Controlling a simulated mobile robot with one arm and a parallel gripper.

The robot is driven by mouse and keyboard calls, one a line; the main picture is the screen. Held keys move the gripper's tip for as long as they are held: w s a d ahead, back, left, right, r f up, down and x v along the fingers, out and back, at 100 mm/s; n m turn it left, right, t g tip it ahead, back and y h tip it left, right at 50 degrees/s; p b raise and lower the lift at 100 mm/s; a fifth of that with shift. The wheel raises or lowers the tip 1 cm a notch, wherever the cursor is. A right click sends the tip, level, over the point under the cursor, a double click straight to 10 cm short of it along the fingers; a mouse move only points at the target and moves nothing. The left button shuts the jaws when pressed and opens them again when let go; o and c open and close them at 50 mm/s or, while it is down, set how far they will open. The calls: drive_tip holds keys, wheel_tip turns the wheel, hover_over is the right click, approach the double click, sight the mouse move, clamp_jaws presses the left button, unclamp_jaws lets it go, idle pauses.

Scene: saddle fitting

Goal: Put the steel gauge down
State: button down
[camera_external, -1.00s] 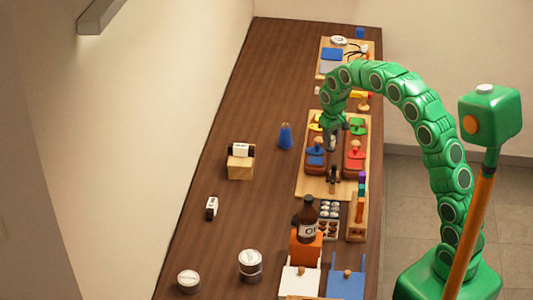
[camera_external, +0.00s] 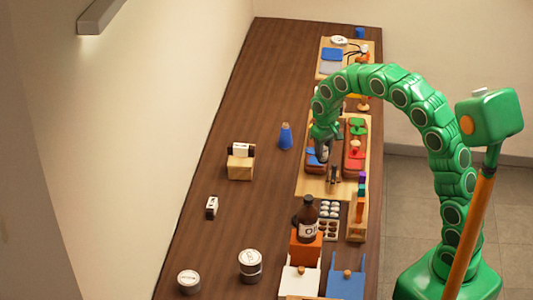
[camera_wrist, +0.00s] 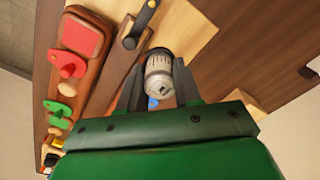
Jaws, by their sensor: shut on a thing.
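My gripper (camera_wrist: 158,88) is shut on the steel gauge (camera_wrist: 159,75), a short pale metal cylinder with dark markings around it, seen end-on between the two fingers in the wrist view. In the external view my gripper (camera_external: 323,152) hangs over the left brown block on the wooden board (camera_external: 312,190), near the blue piece (camera_external: 312,161). The gauge is small there and partly covered by my gripper. I cannot tell whether it touches anything below.
The right brown block carries a red piece (camera_external: 354,158) and a green piece (camera_external: 357,130). A dark upright clamp-like part (camera_external: 334,177) stands close by. A blue cone-shaped bottle (camera_external: 286,137) and a wooden block (camera_external: 240,167) stand left; bare tabletop lies between them and the board.

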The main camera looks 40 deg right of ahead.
drive_tip(key=s+a+r, duration=0.2)
drive_tip(key=s+a, duration=0.2)
drive_tip(key=w+a+f, duration=0.1)
drive_tip(key=w+f, duration=0.2)
drive_tip(key=w, duration=0.1)
drive_tip(key=w+a+f, duration=0.1)
drive_tip(key=w+f, duration=0.2)
drive_tip(key=w, duration=0.1)
drive_tip(key=w+a+f, duration=0.1)
drive_tip(key=w+f, duration=0.2)
drive_tip(key=w, duration=0.1)
drive_tip(key=shift+w+a+f, duration=0.1)
drive_tip(key=shift+w+f, duration=0.1)
drive_tip(key=shift+w, duration=0.05)
drive_tip(key=shift+w+f, duration=0.4)
drive_tip(key=shift+f, duration=1.6)
drive_tip(key=shift+f, duration=0.1)
drive_tip(key=c, duration=0.8)
unclamp_jaws()
